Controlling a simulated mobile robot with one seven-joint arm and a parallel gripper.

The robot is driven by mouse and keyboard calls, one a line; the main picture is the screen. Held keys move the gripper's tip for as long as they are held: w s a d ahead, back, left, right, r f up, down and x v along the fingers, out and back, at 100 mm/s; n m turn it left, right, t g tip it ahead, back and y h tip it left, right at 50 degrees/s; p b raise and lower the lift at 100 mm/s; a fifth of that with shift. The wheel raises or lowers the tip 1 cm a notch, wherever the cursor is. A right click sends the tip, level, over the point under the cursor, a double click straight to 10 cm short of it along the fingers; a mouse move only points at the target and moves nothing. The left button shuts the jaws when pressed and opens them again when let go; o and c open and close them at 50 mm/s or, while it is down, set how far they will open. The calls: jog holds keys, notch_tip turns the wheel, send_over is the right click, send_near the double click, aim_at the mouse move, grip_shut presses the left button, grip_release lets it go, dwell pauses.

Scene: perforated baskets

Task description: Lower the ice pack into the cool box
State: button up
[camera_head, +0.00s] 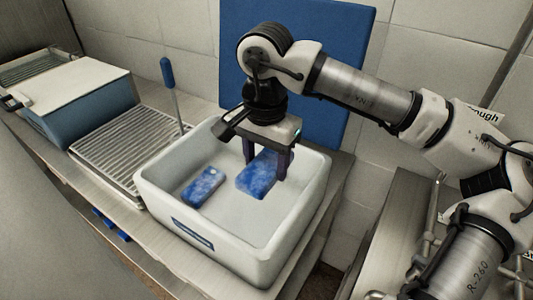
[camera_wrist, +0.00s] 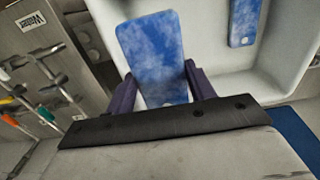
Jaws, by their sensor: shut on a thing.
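My gripper (camera_head: 266,168) is inside the white box (camera_head: 318,196), pointing down, shut on a blue, frosty-patterned ice pack (camera_head: 257,178). In the wrist view the ice pack (camera_wrist: 152,52) sits between the two dark purple fingers (camera_wrist: 158,92). I cannot tell whether its underside touches the box floor. A second, smaller blue pack (camera_head: 204,187) lies on the box floor to the left, apart from the held one; it also shows at the upper right of the wrist view (camera_wrist: 243,24). The white box is open on top.
A ribbed metal drainer (camera_head: 118,147) lies left of the box, with a blue-handled tool (camera_head: 168,78) standing behind it. A blue container with a pale lid (camera_head: 75,88) stands farther left. A blue board (camera_head: 335,60) leans on the tiled wall behind.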

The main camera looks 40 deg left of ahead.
notch_tip(320, 180, down, 13)
jog(key=b, duration=1)
jog(key=shift+r, duration=0.2)
jog(key=o, duration=1.3)
jog(key=shift+c, duration=0.2)
jog(key=shift+o, duration=0.3)
jog(key=shift+o, duration=1.3)
jog(key=shift+r+p, duration=4.75)
jog(key=shift+r, duration=2.85)
